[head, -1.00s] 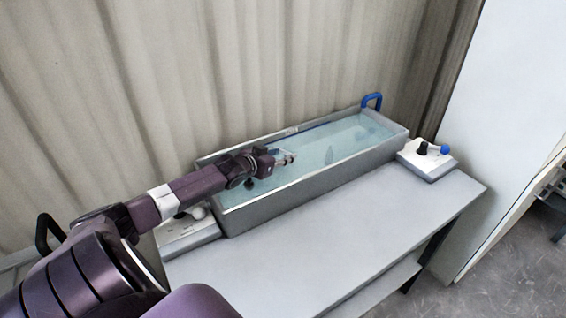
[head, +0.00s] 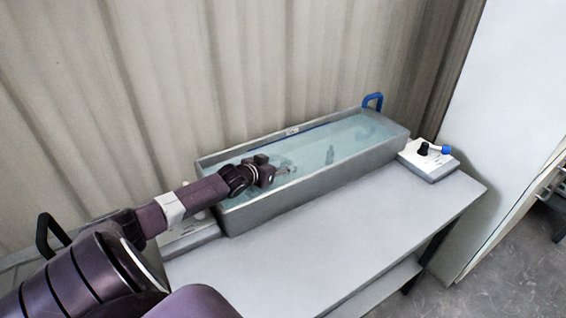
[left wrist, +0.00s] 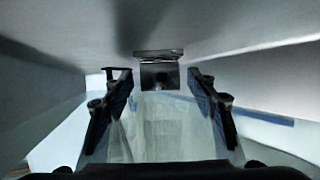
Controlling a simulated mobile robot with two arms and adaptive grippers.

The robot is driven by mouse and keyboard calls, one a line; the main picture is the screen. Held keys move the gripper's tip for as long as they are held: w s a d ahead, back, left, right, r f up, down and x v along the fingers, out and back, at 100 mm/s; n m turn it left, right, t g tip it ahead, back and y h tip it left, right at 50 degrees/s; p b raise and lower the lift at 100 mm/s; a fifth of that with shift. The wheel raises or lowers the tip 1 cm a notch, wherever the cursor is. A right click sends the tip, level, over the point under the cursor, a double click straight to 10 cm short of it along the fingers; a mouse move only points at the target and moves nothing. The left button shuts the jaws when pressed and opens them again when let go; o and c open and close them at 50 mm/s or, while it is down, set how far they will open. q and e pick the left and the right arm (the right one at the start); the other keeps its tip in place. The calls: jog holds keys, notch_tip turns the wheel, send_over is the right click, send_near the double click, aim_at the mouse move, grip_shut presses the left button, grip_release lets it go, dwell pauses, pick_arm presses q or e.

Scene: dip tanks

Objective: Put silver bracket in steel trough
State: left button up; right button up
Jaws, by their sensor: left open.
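The steel trough (head: 300,187) is a long grey tank of pale blue-green liquid on a table. My left gripper (head: 287,170) is at its left part, inside the outline of the rim; I cannot tell how deep it is. In the left wrist view my left gripper (left wrist: 157,75) has its two dark fingers spread apart. The silver bracket (left wrist: 158,72) shows there beyond and between the fingertips, with a pale flange above a dark face and a gap on each side. In the head view I cannot make out the bracket clearly. My right gripper is not in view.
A small dark shape (head: 330,155) shows in the liquid right of my gripper. A control box (head: 428,160) with a blue-knobbed lever stands right of the trough. A blue handle (head: 373,101) rises at the far end. The table front (head: 330,235) is clear.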

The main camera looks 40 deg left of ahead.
pick_arm(q)
jog(key=shift+r, duration=0.1)
jog(key=shift+p+v, duration=0.4)
jog(key=shift+v, duration=3.35)
